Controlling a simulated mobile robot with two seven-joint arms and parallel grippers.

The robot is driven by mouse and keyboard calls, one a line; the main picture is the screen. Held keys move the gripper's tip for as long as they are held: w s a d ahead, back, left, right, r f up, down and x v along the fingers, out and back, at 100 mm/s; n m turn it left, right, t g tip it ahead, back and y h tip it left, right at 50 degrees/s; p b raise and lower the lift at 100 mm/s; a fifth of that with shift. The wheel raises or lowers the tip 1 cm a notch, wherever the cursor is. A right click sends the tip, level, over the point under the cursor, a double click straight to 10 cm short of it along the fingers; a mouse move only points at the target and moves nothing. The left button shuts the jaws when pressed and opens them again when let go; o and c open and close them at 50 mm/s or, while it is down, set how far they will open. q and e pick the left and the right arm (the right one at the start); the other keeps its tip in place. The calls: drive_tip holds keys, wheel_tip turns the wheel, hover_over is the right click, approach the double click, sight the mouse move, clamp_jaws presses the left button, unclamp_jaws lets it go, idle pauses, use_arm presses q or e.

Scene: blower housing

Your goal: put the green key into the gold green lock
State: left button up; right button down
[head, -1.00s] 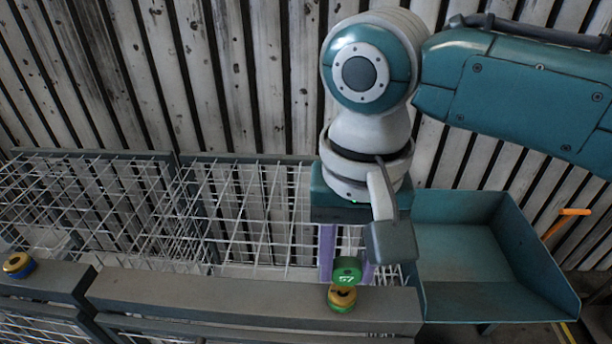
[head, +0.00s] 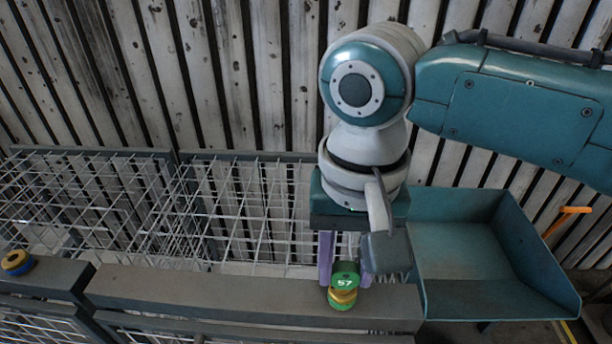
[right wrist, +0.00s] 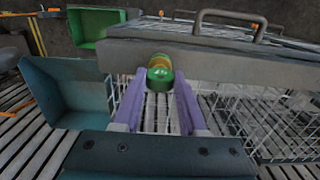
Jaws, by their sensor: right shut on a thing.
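The green key (head: 345,281), with white digits on it, is held between the purple fingers of my right gripper (head: 346,279). The gold green lock (head: 341,301) is on the grey beam, directly below and in front of the key in the head view. The key overlaps the lock's top in the picture; I cannot tell whether it is seated in it. In the right wrist view the key (right wrist: 160,76) shows between the fingertips (right wrist: 160,86), with the gold part of the lock (right wrist: 160,60) just beyond it. My left gripper is not in view.
A gold and blue lock (head: 17,262) sits on the beam's far left part. The grey beam (head: 220,296) is clear between the locks. Wire mesh baskets (head: 255,215) lie behind it. A teal tray (head: 465,260) stands to the right, close to my right gripper.

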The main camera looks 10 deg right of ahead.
drive_tip(key=shift+c, duration=1.9)
unclamp_jaws()
wheel_tip(320, 180, up, 9)
drive_tip(key=b, duration=0.2)
drive_tip(key=shift+b, duration=0.35)
drive_tip(key=shift+s+a+r, duration=0.1)
drive_tip(key=shift+r, duration=0.2)
drive_tip(key=s+a+f+n+t+y+p, duration=0.25)
drive_tip(key=s+n+p, duration=0.2)
drive_tip(key=s, duration=0.25)
drive_tip(key=s+d+r+t+h+p, duration=0.1)
drive_tip(key=s+d+p, duration=0.3)
drive_tip(key=s+d, duration=0.5)
drive_tip(key=shift+d+r+n+h+p, duration=0.4)
drive_tip(key=shift+d+r+h, duration=0.2)
drive_tip(key=shift+d, duration=0.4)
